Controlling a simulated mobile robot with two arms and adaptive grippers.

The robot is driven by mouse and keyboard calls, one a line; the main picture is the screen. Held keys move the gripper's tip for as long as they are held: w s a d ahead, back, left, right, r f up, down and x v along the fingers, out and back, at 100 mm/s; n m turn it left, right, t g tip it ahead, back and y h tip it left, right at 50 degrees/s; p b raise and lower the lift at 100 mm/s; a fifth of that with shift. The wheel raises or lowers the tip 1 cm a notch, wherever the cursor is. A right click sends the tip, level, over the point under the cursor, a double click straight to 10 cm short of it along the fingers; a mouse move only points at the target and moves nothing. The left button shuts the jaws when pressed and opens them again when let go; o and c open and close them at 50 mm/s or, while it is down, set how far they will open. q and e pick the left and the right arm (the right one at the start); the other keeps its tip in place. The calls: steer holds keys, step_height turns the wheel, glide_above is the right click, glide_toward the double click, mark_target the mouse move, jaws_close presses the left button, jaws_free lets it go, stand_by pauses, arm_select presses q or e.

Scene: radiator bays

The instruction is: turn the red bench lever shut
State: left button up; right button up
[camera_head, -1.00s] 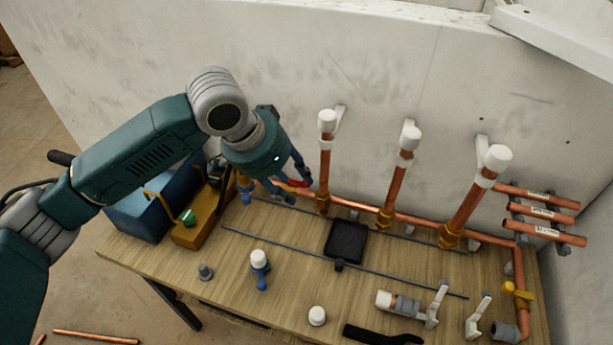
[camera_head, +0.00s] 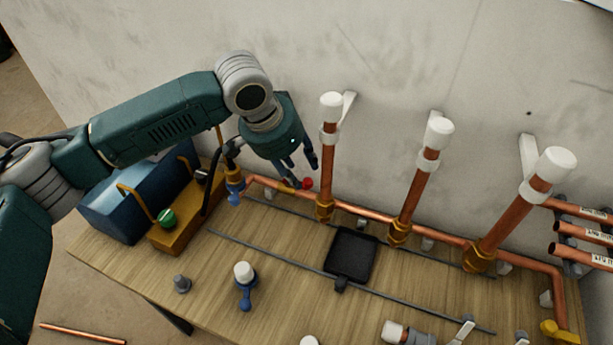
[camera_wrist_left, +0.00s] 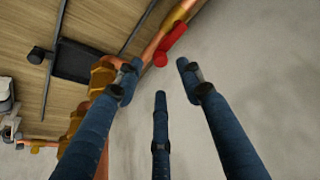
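The red lever (camera_head: 306,184) sits on the copper pipe run at the back of the bench, left of the first upright pipe. In the left wrist view the red lever (camera_wrist_left: 171,45) shows at the top, lying along the copper pipe, beyond my fingertips. My left gripper (camera_head: 301,168) hangs just above and behind the lever, close to the wall. In the left wrist view its blue fingers (camera_wrist_left: 155,85) are spread apart with nothing between them. I see no contact with the lever. My right gripper is not in view.
Upright copper pipes with white caps, the nearest one (camera_head: 328,160), stand right of my left gripper. A blue toolbox (camera_head: 125,205) and a yellow-brown unit with a green knob (camera_head: 167,218) stand left. A black tray (camera_head: 351,256) lies mid-bench. The wall (camera_head: 420,60) is close behind.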

mark_target(308, 180)
arm_select(q)
steer(key=x, duration=0.5)
steer(key=shift+w+d+f, duration=0.1)
steer(key=shift+f, duration=0.1)
steer(key=shift+f+p, duration=0.3)
steer(key=shift+w+d, duration=0.1)
steer(key=shift+c, duration=0.8)
jaws_close()
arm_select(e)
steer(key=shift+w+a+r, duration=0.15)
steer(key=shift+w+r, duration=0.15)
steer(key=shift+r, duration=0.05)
